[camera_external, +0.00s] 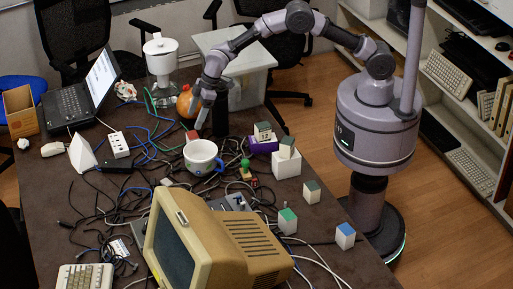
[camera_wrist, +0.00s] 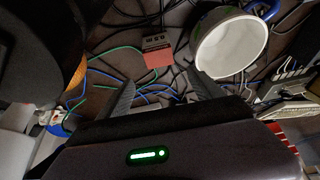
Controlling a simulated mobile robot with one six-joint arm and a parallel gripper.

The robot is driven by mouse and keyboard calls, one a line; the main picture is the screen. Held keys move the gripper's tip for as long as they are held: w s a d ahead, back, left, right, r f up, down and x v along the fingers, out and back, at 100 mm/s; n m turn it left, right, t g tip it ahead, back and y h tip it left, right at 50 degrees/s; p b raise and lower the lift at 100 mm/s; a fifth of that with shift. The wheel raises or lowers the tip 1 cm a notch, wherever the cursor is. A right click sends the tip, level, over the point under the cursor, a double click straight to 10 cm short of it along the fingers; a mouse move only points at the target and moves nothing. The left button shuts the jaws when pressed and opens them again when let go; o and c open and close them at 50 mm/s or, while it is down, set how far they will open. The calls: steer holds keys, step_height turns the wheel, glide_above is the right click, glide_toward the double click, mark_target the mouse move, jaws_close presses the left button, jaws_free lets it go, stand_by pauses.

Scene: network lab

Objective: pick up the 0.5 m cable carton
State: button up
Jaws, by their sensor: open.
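A grey carton with a red face (camera_external: 191,136) stands left of the white mug. My gripper (camera_external: 200,126) points down above the table close to this carton. Its fingers are apart and empty in the wrist view (camera_wrist: 160,80). Other cartons have a green top (camera_external: 287,215), a blue top (camera_external: 345,231) and a dark green top (camera_external: 312,186).
The white mug (camera_external: 203,157) stands close beside the red-faced carton. A dark cylinder (camera_external: 220,113) and an orange round object (camera_external: 187,102) are near my gripper. Loose cables (camera_external: 150,145) cover much of the table. An old monitor (camera_external: 205,245) stands at the front.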

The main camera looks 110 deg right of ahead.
mark_target(196, 134)
step_height(196, 134, down, 8)
steer(key=b, duration=0.3)
steer(key=b+x, duration=0.1)
steer(key=x, duration=0.2)
steer(key=shift+w+f, duration=0.3)
steer(key=shift+r, duration=0.1)
steer(key=c, duration=1.6)
